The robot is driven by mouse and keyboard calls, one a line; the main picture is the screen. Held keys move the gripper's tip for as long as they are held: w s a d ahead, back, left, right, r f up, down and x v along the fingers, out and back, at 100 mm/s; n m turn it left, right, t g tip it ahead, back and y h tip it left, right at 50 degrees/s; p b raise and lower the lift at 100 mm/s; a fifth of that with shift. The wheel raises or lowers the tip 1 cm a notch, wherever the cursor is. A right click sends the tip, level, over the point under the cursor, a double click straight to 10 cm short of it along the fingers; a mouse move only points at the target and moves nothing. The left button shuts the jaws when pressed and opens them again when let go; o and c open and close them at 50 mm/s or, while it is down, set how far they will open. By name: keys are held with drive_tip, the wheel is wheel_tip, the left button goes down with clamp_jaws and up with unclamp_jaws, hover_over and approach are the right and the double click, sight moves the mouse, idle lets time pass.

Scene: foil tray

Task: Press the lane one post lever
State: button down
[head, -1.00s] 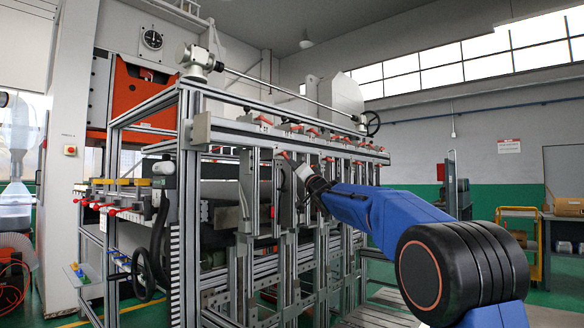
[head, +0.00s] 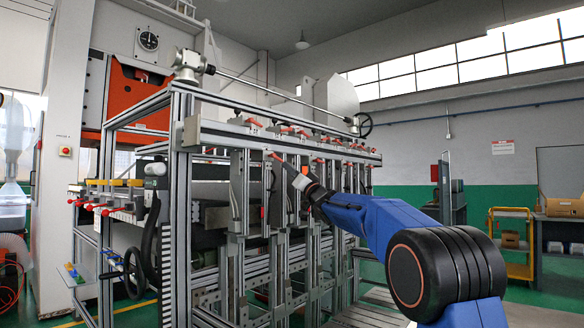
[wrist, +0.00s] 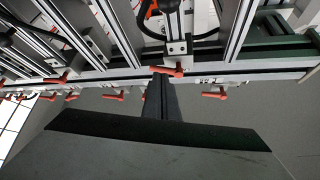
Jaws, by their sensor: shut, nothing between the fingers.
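A row of red levers runs along the grey aluminium frame of the machine. In the head view, one red post lever (head: 274,155) sits at the top of a post, right at the end of my gripper (head: 288,167). In the wrist view, the dark closed fingers of my gripper (wrist: 159,84) point up to a red lever (wrist: 166,72) on the rail. The fingertips are at or just under this lever; I cannot tell whether they touch it. My gripper is shut and empty. No lane number is readable, so I cannot confirm which lane this is.
More red levers stand close by, such as one on the beam (head: 253,122) and one on the rail to the left (wrist: 57,82). Metal posts and rails crowd the space around my gripper. A yellow cart (head: 512,245) stands far to the right.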

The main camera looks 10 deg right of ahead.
drive_tip(key=v, duration=1)
drive_tip(key=shift+s+f, duration=0.15)
drive_tip(key=shift+s, duration=0.15)
drive_tip(key=shift+h, duration=0.3)
